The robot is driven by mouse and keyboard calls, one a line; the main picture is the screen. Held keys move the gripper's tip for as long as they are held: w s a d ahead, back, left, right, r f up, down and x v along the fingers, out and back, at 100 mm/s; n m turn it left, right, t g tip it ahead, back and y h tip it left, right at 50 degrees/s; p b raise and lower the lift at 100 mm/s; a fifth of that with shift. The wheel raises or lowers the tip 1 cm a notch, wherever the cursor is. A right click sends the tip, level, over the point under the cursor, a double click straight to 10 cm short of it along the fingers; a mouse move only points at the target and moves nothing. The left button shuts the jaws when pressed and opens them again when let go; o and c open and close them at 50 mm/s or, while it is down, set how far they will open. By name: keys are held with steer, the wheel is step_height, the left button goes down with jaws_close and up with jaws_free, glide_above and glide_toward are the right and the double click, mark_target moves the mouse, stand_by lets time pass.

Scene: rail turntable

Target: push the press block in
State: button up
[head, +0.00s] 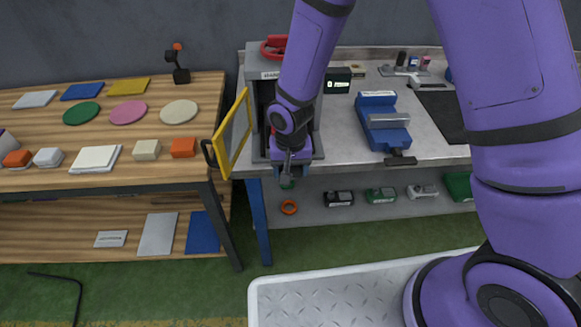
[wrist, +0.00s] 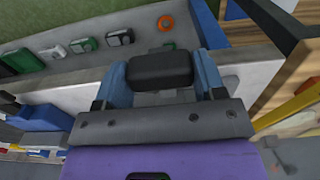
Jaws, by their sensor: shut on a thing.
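The grey press (head: 262,73) stands at the left end of the grey bench, with a red handle (head: 274,48) on top. Its yellow-framed door (head: 233,133) is swung open to the left. My gripper (head: 288,174) is at the front of the press, low by the bench edge. In the wrist view my gripper (wrist: 161,78) is shut on a dark rounded block (wrist: 160,69), between its two blue fingers. I cannot tell for certain whether this is the press block. My arm hides much of the inside of the press.
A blue vise (head: 378,118) sits right of the press, with its dark handle over the bench edge. A wooden table (head: 60,118) with flat discs and small blocks stands to the left. A shelf (head: 335,208) below holds several small cases and an orange ring (head: 289,207).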

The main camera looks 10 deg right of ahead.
steer(key=w, duration=1.2)
steer(key=shift+w+d+r, duration=0.1)
steer(key=shift+w+d, duration=0.1)
steer(key=shift+w, duration=0.2)
steer(key=o, duration=1.2)
steer(key=shift+w, duration=0.1)
steer(key=shift+o, duration=0.4)
step_height(320, 180, up, 11)
steer(key=shift+f, duration=0.15)
